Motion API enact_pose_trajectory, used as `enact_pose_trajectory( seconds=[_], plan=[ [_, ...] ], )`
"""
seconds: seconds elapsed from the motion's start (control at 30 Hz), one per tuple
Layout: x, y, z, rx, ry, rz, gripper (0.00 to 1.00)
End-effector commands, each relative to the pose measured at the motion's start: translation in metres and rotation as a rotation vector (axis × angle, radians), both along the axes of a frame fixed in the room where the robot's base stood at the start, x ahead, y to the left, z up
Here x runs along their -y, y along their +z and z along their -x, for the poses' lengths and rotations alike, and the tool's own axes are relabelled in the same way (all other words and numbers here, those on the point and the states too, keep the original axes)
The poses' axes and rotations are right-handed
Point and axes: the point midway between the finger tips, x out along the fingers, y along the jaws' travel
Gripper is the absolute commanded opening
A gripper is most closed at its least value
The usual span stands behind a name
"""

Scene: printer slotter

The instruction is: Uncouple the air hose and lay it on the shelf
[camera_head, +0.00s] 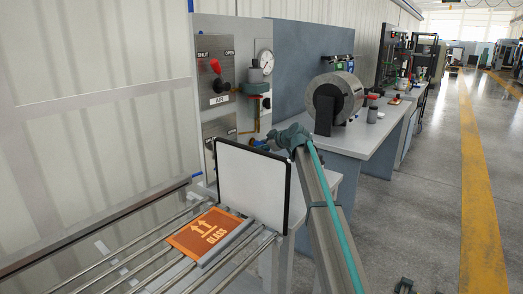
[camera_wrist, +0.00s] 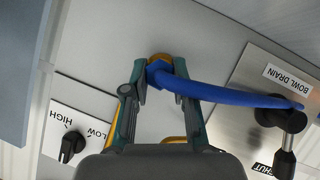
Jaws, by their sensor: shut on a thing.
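The air hose is blue and shows best in the wrist view (camera_wrist: 225,95), running from between my fingertips to the right, past the bowl drain plate. My gripper (camera_wrist: 161,72) is shut on the hose's end, next to a brass-coloured collar (camera_wrist: 159,57) close to the pale panel. I cannot tell whether the hose end is still joined to the collar. In the head view, my gripper (camera_head: 276,139) is at the lower right of the upright panel (camera_head: 232,36), with a bit of blue hose (camera_head: 257,143) beside it. I cannot make out the shelf for certain.
A white board with a black rim (camera_head: 250,185) stands just below my gripper. An orange glass sign (camera_head: 203,234) lies on metal rails at its left. A bowl drain knob (camera_wrist: 280,115) and a high/low knob (camera_wrist: 72,147) flank my gripper. A metal drum (camera_head: 338,98) stands on the right bench.

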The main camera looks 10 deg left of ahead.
Motion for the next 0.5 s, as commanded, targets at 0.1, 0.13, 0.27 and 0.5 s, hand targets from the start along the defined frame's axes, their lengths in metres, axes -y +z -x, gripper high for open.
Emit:
enact_pose_trajectory(
  seconds=[0.1, 0.13, 0.27, 0.5],
  plan=[
    [0.0009, -0.0001, 0.0010, -0.003, 0.001, 0.001, 0.00],
    [0.0012, -0.0002, 0.0012, -0.003, 0.001, 0.001, 0.00],
    [0.0021, -0.0001, 0.0016, -0.005, 0.001, 0.001, 0.00],
    [0.0070, -0.0002, 0.0038, -0.004, 0.001, 0.000, 0.00]
  ],
)
